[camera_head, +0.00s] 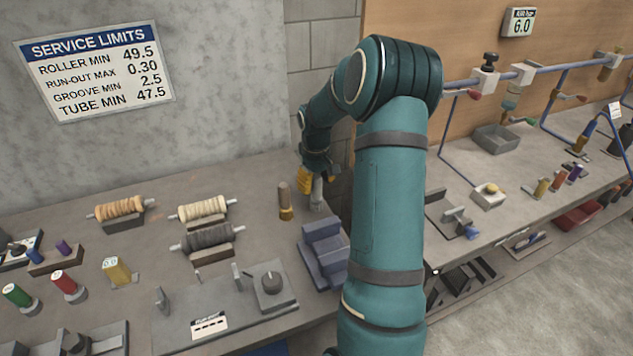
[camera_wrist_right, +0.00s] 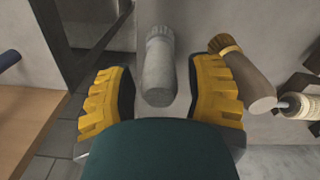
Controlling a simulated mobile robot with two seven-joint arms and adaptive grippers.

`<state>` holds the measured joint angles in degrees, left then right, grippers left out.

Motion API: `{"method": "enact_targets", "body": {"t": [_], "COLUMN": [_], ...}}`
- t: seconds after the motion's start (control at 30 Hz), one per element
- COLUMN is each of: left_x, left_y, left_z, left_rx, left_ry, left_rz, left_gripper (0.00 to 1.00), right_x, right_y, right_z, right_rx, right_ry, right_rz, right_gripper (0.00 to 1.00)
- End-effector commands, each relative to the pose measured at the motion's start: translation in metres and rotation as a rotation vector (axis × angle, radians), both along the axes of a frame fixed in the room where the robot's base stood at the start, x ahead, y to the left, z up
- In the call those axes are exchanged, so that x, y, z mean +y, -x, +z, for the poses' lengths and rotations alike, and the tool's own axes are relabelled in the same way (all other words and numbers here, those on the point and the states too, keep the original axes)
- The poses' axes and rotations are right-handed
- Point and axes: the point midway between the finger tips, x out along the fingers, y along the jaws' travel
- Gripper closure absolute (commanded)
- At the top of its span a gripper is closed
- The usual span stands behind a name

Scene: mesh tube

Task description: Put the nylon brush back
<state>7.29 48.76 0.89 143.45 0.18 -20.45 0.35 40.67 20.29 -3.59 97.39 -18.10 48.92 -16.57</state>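A pale grey brush (camera_head: 317,194) stands upright at the right end of the left bench, near its back edge. Its tufted end is down. It also shows in the right wrist view (camera_wrist_right: 158,68). My right gripper (camera_head: 311,180) is over it, one yellow finger on each side. In the right wrist view, the gripper (camera_wrist_right: 163,92) is open, with a gap between each finger and the brush. A brown-handled brush with a brass-coloured end (camera_head: 285,199) stands just left of it. No label tells which is nylon. My left gripper is out of view.
Rollers on cradles (camera_head: 203,209) and a grey fixture plate (camera_head: 225,307) lie to the left. A blue-grey stepped block (camera_head: 322,250) sits in front of the brushes. A concrete wall rises behind. My right arm hides the gap between the benches.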

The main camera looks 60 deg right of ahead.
Motion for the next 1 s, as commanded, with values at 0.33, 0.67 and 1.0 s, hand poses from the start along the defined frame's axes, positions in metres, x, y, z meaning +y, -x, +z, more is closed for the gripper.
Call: {"method": "enact_targets", "body": {"t": [0.33,0.67,1.0], "left_x": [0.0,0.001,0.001], "left_y": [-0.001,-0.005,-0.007], "left_z": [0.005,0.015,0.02], "left_rx": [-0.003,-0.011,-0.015], "left_ry": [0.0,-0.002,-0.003], "left_rz": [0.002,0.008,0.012], "left_gripper": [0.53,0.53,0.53], "right_x": [0.0,0.001,0.002], "right_y": [0.0,0.0,0.0], "right_z": [0.022,0.089,0.122], "right_rx": [-0.002,-0.003,0.0], "right_ry": [0.003,0.002,0.0], "right_rz": [0.0,-0.001,-0.001], "right_gripper": [0.47,0.47,0.47]}}
